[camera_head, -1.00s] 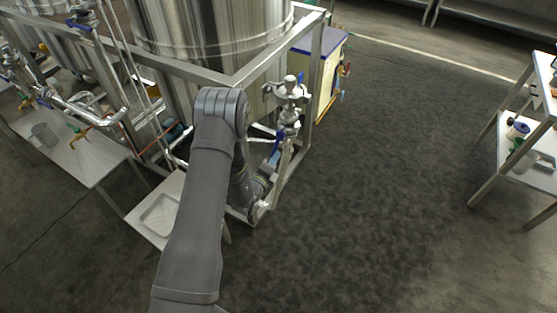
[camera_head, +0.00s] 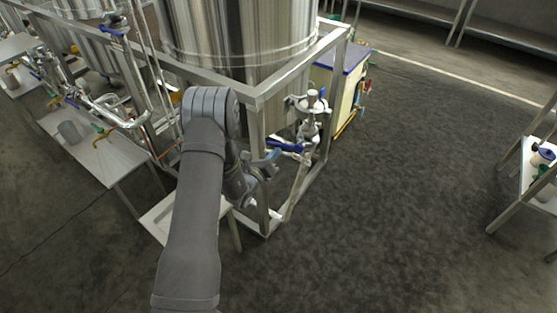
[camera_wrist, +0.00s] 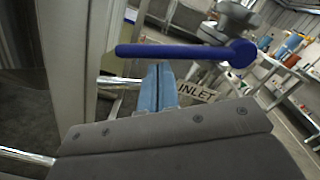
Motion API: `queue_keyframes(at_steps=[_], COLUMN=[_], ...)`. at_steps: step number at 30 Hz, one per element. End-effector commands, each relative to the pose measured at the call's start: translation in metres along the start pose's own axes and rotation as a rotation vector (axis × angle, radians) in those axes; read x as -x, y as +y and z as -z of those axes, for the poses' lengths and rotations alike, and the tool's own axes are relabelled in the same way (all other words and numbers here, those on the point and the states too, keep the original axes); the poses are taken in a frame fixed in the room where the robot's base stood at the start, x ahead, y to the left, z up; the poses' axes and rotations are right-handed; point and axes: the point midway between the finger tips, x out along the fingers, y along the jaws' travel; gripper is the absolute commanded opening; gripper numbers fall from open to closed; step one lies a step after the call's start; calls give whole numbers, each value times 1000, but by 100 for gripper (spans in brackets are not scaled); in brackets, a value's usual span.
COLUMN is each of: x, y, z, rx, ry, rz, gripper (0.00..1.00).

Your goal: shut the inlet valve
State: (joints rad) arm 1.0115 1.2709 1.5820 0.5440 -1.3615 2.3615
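The inlet valve has a blue lever (camera_head: 285,147) on the steel pipework at the near corner of the tank frame. The lever points left from its pivot and lies across the upright pipe. In the wrist view the lever (camera_wrist: 170,51) runs level across the upper middle, its round hub at the right. An "INLET" tag (camera_wrist: 196,92) shows below it. My gripper (camera_wrist: 159,68) has its light-blue fingers pressed together, with nothing between them. The fingertips are just below the lever's free half; I cannot tell whether they touch it. My gripper (camera_head: 271,156) also shows beside the lever in the head view.
The steel frame post (camera_head: 256,165) stands close left of the lever. The large tank (camera_head: 235,35) is behind it. A low white table (camera_head: 160,215) is left of the post. Open floor (camera_head: 410,180) lies to the right, up to a shelf at the right edge.

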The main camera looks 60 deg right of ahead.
Motion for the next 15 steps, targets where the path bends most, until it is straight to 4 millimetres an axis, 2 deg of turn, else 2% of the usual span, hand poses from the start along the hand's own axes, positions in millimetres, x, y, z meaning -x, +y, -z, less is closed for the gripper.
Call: queue_keyframes(at_steps=[6, 15], x=[-1, -2], y=[-2, -6], z=[-18, -30], rx=[3, 4], ry=[-4, -4], rz=[-2, -1], gripper=[0, 0])
